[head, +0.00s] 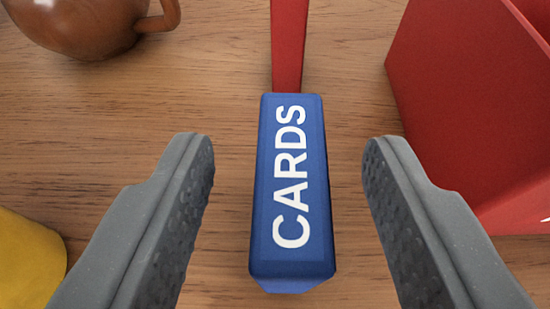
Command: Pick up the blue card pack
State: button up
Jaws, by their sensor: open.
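The blue card pack (291,190) is in the middle of the head view, on a brown wooden surface. White letters reading CARDS run along its upper face. My gripper (288,150) is open. One grey finger is to the left of the pack and the other to the right, with wood showing between each finger and the pack. Neither finger touches it.
A red strip-like object (289,45) lies just beyond the pack's far end. A large red box (460,110) stands close on the right. A brown mug-like vessel (85,25) is at the top left. A yellow object (28,262) is at the lower left. Bare wood lies between them.

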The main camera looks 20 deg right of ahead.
jog(key=shift+x, duration=1.05)
grip_shut()
jog(key=shift+r, duration=0.1)
